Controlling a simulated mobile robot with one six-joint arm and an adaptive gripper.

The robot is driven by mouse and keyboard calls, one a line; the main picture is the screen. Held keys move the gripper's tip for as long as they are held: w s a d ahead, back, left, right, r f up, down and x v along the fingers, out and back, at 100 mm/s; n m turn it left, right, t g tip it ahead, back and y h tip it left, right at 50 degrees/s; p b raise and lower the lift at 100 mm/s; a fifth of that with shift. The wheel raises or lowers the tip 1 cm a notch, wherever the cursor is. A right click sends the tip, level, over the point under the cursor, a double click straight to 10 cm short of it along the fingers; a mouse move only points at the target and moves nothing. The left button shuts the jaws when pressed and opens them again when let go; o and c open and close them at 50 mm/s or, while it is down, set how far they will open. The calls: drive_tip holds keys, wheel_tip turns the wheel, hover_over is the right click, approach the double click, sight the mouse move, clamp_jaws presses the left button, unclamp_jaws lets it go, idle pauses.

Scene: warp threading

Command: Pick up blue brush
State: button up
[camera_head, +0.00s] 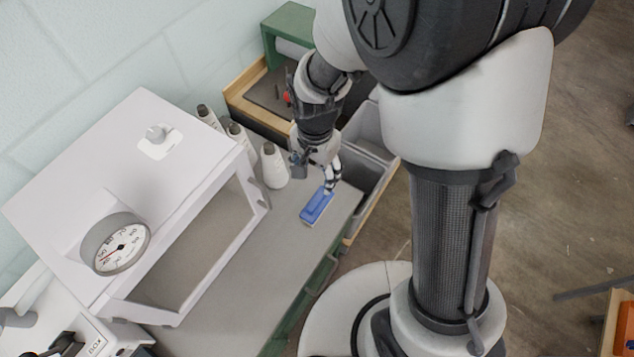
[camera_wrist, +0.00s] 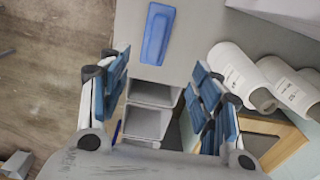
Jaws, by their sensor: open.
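The blue brush (camera_head: 317,206) lies flat on the grey table top, close to the table's right edge in the head view. It also shows in the wrist view (camera_wrist: 157,34), at the top centre, with a lighter strip along its middle. My gripper (camera_head: 332,183) is just beyond the brush's far end in the head view and hangs above the table. In the wrist view my gripper (camera_wrist: 160,95) has its two fingers wide apart with nothing between them, and the brush lies beyond the fingertips. The brush's underside is hidden.
White thread cones (camera_head: 273,166) stand just left of my gripper. A white cabinet with a dial gauge (camera_head: 115,244) fills the left. Grey bins (camera_head: 366,145) sit beyond the table end. The table (camera_head: 277,250) is clear in front of the brush.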

sight(317, 198)
wheel_tip(317, 198, down, 9)
drive_tip(key=shift+r+b, duration=0.1)
drive_tip(key=shift+b, duration=1.1)
drive_tip(key=shift+s+d+f+b, duration=0.15)
drive_tip(key=shift+f+b, duration=0.2)
drive_tip(key=shift+f, duration=0.55)
drive_tip(key=shift+s+a+f+b, duration=0.1)
drive_tip(key=shift+s+f+b, duration=0.15)
drive_tip(key=shift+f, duration=0.6)
drive_tip(key=shift+s+d+f+b, duration=0.1)
drive_tip(key=shift+f+b, duration=0.3)
drive_tip(key=shift+f, duration=0.5)
drive_tip(key=shift+c, duration=0.3)
drive_tip(key=c, duration=1.2)
drive_tip(key=shift+r, duration=0.15)
wheel_tip(317, 198, up, 20)
drive_tip(key=p, duration=0.6)
